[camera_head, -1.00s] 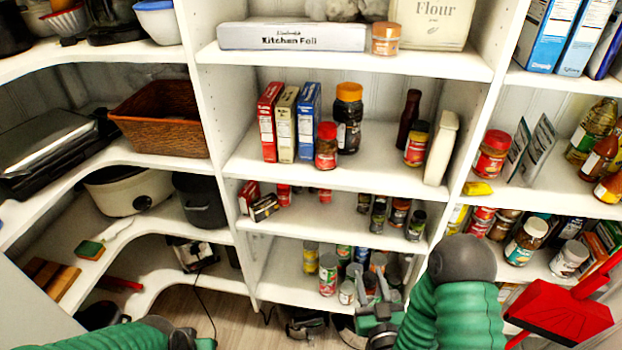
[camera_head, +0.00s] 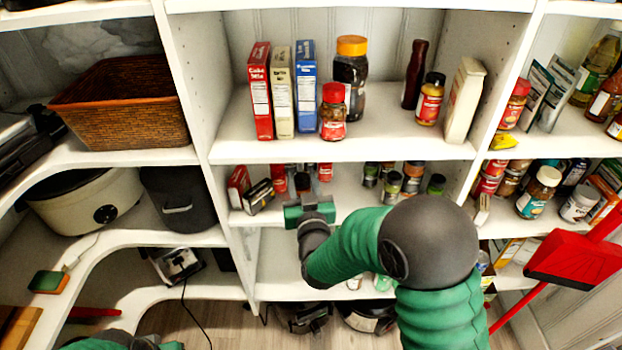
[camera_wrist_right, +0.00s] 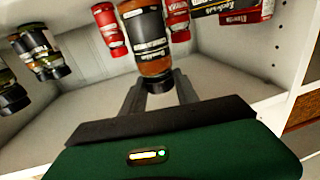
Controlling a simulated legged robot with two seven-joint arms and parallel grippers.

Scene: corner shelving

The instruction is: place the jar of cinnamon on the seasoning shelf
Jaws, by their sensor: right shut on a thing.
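The jar of cinnamon (camera_wrist_right: 150,35), with orange-brown contents, a black label and a black cap, is between the fingers of my right gripper (camera_wrist_right: 159,88) in the right wrist view. In the head view my right gripper (camera_head: 305,192) is at the left part of the seasoning shelf (camera_head: 250,217), shut on the jar (camera_head: 302,182), whose dark cap shows. Whether the jar's base touches the shelf cannot be told. Several small dark-capped jars (camera_head: 391,184) stand farther right on this shelf. Only part of my left gripper (camera_head: 170,345) shows at the bottom edge; its fingers are hidden.
Red containers (camera_head: 325,172) and small boxes (camera_head: 238,186) stand behind and left of the held jar. The shelf above (camera_head: 340,150) holds boxes and bottles. A red dustpan (camera_head: 575,260) is at the right. Some bare shelf lies between the held jar and the small jars.

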